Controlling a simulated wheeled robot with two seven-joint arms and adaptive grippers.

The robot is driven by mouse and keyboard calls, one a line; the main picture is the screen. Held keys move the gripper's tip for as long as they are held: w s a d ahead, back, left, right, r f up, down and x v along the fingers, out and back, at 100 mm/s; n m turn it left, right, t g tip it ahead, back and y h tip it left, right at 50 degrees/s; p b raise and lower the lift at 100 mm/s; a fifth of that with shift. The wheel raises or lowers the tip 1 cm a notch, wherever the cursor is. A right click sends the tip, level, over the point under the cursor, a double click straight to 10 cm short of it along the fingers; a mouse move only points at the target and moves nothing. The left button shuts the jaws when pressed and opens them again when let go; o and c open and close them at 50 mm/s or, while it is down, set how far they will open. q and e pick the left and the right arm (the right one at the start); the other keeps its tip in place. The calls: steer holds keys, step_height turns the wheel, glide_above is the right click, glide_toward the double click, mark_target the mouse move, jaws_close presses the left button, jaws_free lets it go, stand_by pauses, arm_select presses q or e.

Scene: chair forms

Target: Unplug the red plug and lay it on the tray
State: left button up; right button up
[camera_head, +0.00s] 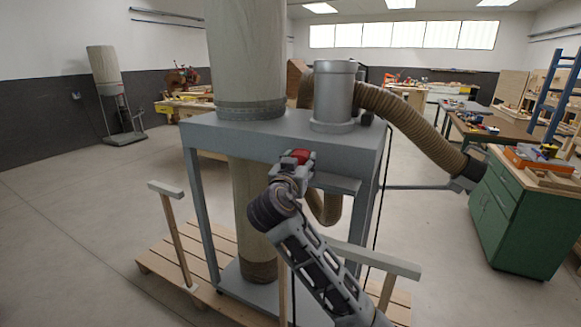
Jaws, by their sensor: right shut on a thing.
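The red plug (299,156) shows as a small red block at the front edge of the grey machine's top. My right gripper (293,167) is at the red plug and shut on it, with its wrist just below. The gripper hides much of the plug and whatever is behind it, so I cannot tell if the plug is seated in a socket. An orange tray-like thing (522,161) lies on the green cabinet at the right; I cannot tell if it is the tray of the task. My left gripper is not in view.
The grey machine (215,128) carries a large filter bag and a metal cylinder (333,92). A brown ribbed hose (415,122) runs right toward the green cabinet (510,215). A wooden pallet (165,262) and posts stand low in front.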

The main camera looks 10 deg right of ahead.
steer(key=shift+s+d+r+m+g+h, duration=0.15)
steer(key=shift+s+d+r+m+h, duration=0.1)
steer(key=shift+d, duration=0.2)
steer(key=shift+s+d+r+m+g+h, duration=0.15)
steer(key=shift+d+m+h, duration=0.1)
steer(key=shift+d, duration=0.15)
steer(key=shift+s+d+m+g+h, duration=0.25)
steer(key=shift+s+d+m+h, duration=0.1)
steer(key=shift+d+h, duration=0.2)
steer(key=shift+s+d+m+g+h, duration=0.3)
steer(key=shift+d+h, duration=0.15)
steer(key=shift+d, duration=0.1)
steer(key=shift+w, duration=0.15)
